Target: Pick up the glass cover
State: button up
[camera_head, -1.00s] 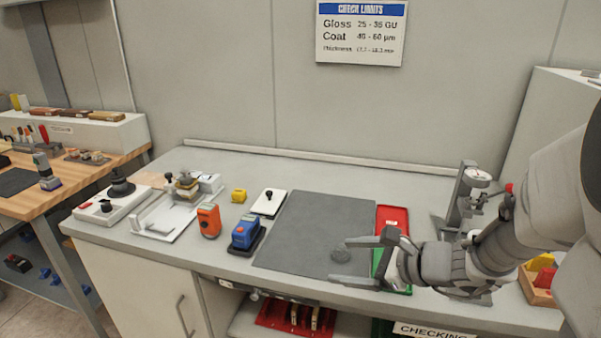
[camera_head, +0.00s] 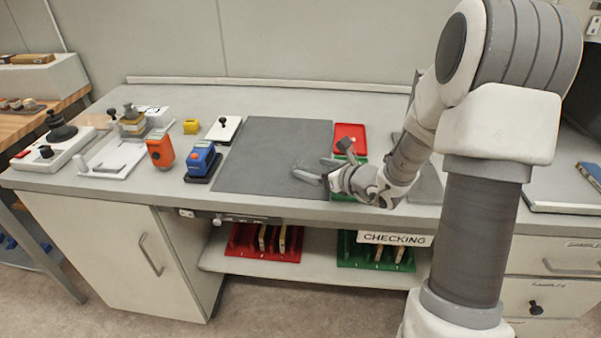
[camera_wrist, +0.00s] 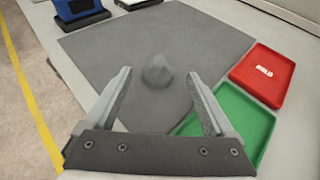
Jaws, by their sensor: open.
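A small round grey, see-through-looking dome (camera_wrist: 157,72), which I take to be the glass cover, stands on the dark grey mat (camera_wrist: 100,45) in the wrist view. It appears between and just beyond my fingertips, with no clear contact. My gripper (camera_wrist: 160,78) is open and empty. In the camera_head view, my gripper (camera_head: 311,170) is low over the right part of the mat (camera_head: 265,150), pointing left. I cannot make out the dome clearly there beside the fingers.
A red tray (camera_head: 350,134) and a green tray (camera_wrist: 238,118) lie right of the mat. Racks hold pieces on the shelf below.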

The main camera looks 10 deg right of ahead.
aim_at(302, 166)
jog(key=x, duration=0.6)
jog(key=shift+a+f+b, duration=0.15)
jog(key=shift+f+b, duration=0.15)
